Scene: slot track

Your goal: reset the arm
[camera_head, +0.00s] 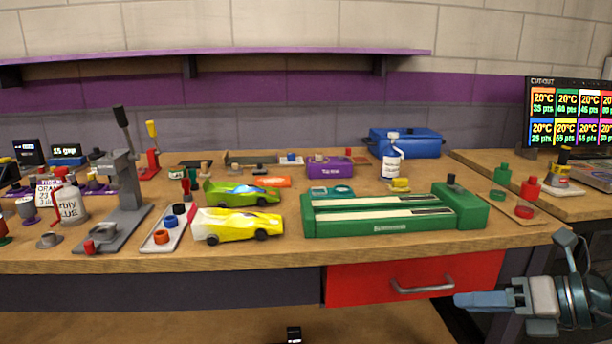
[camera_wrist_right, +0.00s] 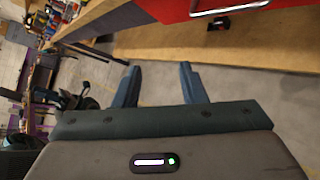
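My right gripper (camera_head: 470,300) is at the lower right in the head view, in front of the bench and just below the tabletop edge, near the red drawer (camera_head: 412,282). In the right wrist view its two fingers (camera_wrist_right: 158,84) stand apart with nothing between them, so it is open and empty. The fingers point past the bench front, and the drawer's handle (camera_wrist_right: 230,8) shows at the top of that view. My left gripper is not in view.
The workbench (camera_head: 280,250) holds a yellow car (camera_head: 238,225), a green car (camera_head: 240,194), a long green machine (camera_head: 395,214), a grey lever press (camera_head: 122,200) and a white bottle (camera_head: 392,160). A screen (camera_head: 570,115) stands at the right. A lower shelf (camera_head: 220,325) is mostly bare.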

